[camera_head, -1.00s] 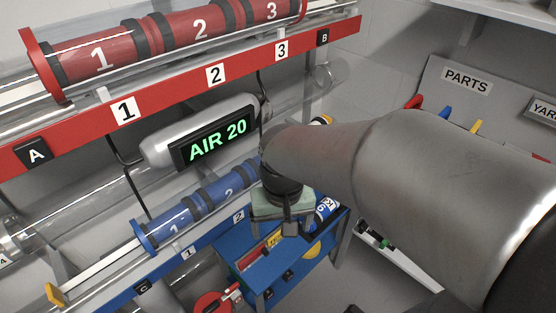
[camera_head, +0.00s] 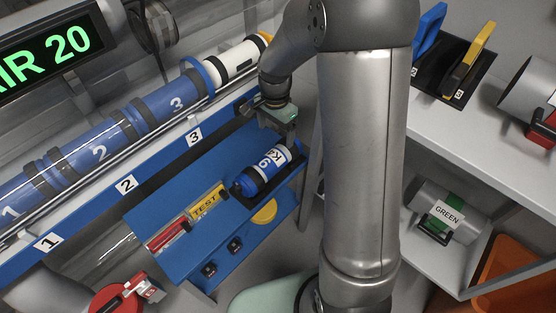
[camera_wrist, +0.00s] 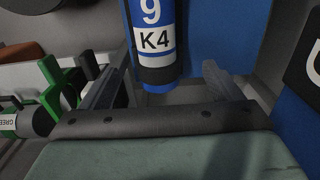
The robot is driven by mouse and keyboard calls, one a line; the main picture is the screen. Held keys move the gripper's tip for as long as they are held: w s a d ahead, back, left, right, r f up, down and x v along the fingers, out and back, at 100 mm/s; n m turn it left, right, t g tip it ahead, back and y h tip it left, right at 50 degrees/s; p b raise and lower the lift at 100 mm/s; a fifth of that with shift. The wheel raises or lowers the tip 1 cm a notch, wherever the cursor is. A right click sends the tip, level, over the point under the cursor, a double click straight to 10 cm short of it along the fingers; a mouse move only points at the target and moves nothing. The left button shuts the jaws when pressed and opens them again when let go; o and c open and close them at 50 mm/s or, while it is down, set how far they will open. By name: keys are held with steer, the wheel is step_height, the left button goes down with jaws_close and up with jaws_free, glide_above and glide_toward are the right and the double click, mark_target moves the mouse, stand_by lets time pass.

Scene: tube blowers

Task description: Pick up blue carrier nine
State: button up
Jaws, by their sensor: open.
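Blue carrier nine (camera_head: 258,176) is a blue cylinder with black bands and a white label marked 9 and K4. It lies in a black cradle on the blue shelf in the head view. In the wrist view, the carrier's label end (camera_wrist: 155,42) shows at the top centre, and its far part is cut off by the frame. My gripper (camera_head: 272,118) is open and just above and behind the carrier's K4 end in the head view. In the wrist view, its two fingers (camera_wrist: 163,72) stand apart on either side of the carrier's near end, with nothing held.
A blue rail (camera_head: 150,178) with a clear tube of blue carriers 1, 2 and 3 (camera_head: 175,102) runs left of the shelf. A yellow TEST block (camera_head: 206,203) and a yellow disc (camera_head: 264,212) are near the carrier. A grey parts shelf (camera_head: 470,140) stands right.

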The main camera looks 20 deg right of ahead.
mark_target(279, 150)
step_height(279, 150, down, 5)
steer(key=shift+r+b, duration=0.1)
steer(key=shift+b, duration=0.4)
steer(key=f, duration=0.1)
steer(key=f+b, duration=0.1)
steer(key=f, duration=0.1)
steer(key=f+b, duration=0.1)
steer(key=f, duration=0.1)
steer(key=shift+s+d+f, duration=0.15)
steer(key=shift+s+d, duration=0.05)
steer(key=shift+d, duration=0.2)
steer(key=c, duration=1.2)
